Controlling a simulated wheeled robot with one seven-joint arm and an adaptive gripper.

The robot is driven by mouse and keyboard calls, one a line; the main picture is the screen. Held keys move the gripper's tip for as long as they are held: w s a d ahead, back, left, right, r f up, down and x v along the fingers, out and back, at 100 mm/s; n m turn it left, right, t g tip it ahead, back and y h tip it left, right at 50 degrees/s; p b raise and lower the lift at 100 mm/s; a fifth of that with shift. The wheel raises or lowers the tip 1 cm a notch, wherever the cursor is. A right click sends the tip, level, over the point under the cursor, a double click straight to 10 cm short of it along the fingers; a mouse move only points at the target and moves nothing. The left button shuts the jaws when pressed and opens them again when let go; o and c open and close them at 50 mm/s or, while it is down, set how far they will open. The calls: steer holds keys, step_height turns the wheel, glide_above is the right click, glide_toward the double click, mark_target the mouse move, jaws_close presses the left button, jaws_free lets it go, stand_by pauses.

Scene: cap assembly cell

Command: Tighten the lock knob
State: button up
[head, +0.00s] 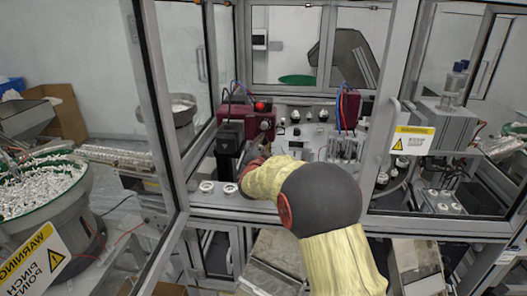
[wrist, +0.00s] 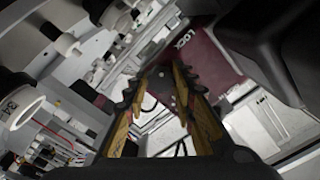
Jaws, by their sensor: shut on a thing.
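In the wrist view, my gripper (wrist: 162,78) has its two ribbed fingertips closed in around a dark knob (wrist: 158,80) on a dark red part. I take this to be the lock knob; the fingers cover much of it. In the head view, my arm reaches into the cell, and my gripper (head: 253,157) is mostly hidden by the arm, low beside a black upright unit (head: 229,140). The knob cannot be made out there.
A dark red block (head: 262,122) with a bright red button (head: 260,106) stands behind my gripper. White round fittings (head: 207,187) sit on the front ledge at left. The cell's frame post (head: 160,90) and open door stand close by. A parts bowl (head: 40,190) is at far left.

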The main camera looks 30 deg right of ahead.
steer(key=m+b, duration=0.2)
steer(key=b, duration=0.1)
steer(key=m+b, duration=0.2)
steer(key=b, duration=0.1)
steer(key=m+b, duration=0.2)
steer(key=b, duration=0.1)
steer(key=shift+f, duration=0.3)
steer(key=m+b, duration=0.7)
steer(key=b, duration=0.1)
steer(key=shift+m, duration=0.4)
steer(key=m+b, duration=0.2)
steer(key=m, duration=0.2)
steer(key=shift+r+b, duration=0.15)
steer(key=shift+b, duration=0.15)
steer(key=m, duration=0.4)
steer(key=shift+m, duration=1.8)
steer(key=o, duration=1.2)
steer(key=shift+c, duration=0.2)
